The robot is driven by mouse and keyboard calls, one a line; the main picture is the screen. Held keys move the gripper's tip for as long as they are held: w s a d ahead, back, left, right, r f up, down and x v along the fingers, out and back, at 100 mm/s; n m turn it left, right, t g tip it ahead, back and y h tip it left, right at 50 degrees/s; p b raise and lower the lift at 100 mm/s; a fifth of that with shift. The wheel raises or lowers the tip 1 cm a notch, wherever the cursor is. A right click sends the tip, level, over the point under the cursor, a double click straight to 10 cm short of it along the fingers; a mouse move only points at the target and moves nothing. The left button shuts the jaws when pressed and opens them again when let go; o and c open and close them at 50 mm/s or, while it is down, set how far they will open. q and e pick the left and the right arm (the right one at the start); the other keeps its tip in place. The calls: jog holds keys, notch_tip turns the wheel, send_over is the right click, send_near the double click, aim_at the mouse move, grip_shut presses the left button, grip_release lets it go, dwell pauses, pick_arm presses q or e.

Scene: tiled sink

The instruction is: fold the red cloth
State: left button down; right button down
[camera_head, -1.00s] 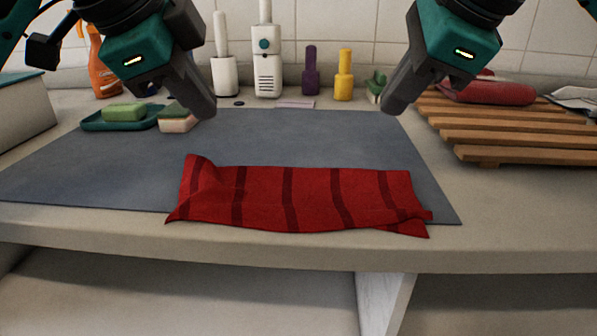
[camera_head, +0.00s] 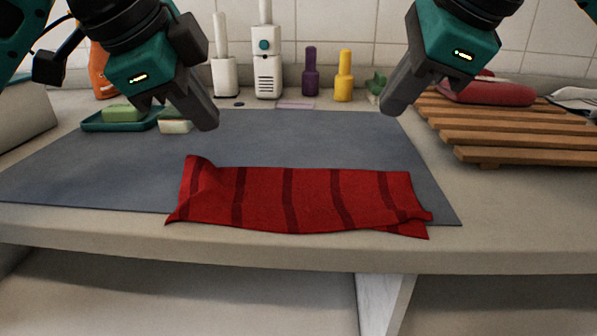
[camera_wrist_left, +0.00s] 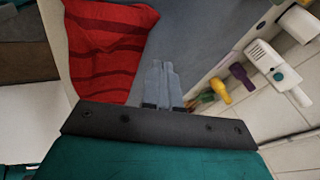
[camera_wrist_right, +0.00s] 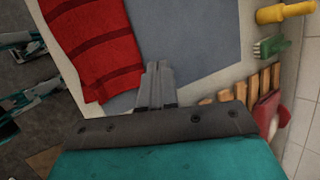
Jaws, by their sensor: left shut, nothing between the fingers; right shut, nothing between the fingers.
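The red cloth (camera_head: 300,200) with darker stripes lies as a wide strip along the front edge of the grey mat (camera_head: 290,135). Its left end is raised in a crease and its lower right corner is ruffled. It also shows in the left wrist view (camera_wrist_left: 105,45) and the right wrist view (camera_wrist_right: 95,45). My left gripper (camera_head: 208,122) is shut and empty, above the mat behind the cloth's left part. My right gripper (camera_head: 392,108) is shut and empty, above the mat's back right. Neither touches the cloth.
A green tray (camera_head: 95,126) with sponges stands at the back left. A wooden rack (camera_head: 520,130) with a red item (camera_head: 490,92) is at the right. Several bottles and brushes line the tiled wall. The counter's front edge (camera_head: 300,258) is close to the cloth. The mat's middle is clear.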

jog(key=shift+f, duration=0.1)
jog(key=shift+f, duration=0.3)
pick_arm(q)
jog(key=shift+r, duration=0.1)
pick_arm(e)
jog(key=shift+r, duration=0.1)
